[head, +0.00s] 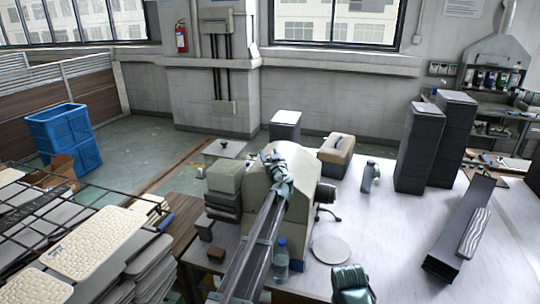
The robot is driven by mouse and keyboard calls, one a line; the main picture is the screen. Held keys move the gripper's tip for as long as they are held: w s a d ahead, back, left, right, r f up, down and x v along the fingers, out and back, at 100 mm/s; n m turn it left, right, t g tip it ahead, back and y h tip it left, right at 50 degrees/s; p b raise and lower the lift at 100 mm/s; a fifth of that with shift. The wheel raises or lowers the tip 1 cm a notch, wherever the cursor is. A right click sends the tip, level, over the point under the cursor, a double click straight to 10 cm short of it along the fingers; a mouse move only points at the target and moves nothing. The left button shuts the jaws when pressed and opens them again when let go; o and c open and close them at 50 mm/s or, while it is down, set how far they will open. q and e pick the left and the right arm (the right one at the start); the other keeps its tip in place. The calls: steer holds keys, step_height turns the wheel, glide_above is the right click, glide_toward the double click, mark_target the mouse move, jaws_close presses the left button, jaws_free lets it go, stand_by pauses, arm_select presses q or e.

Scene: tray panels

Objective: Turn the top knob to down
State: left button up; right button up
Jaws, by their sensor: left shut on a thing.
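A beige box-shaped machine (308,178) stands on the white table, left of its middle. My left gripper (271,159) reaches up from the bottom of the head view and sits against the upper part of the machine. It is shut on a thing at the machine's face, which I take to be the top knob. The gripper covers the knob, so its pointing direction cannot be seen. A teal part of my right arm (352,282) shows at the bottom edge, apart from the machine; its fingers cannot be made out.
Stacked grey-green boxes (225,176) stand close left of the machine. A tan case (337,149), a spray bottle (368,177) and dark stacks (419,150) stand to the right.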

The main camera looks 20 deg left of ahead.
arm_select(q)
steer(key=shift+a, duration=0.1)
stand_by(0.5)
steer(key=o, duration=1.4)
steer(key=shift+c, duration=0.2)
steer(key=shift+s, duration=0.15)
steer(key=v, duration=1.3)
steer(key=shift+s+d, duration=0.15)
steer(key=shift+d, duration=0.25)
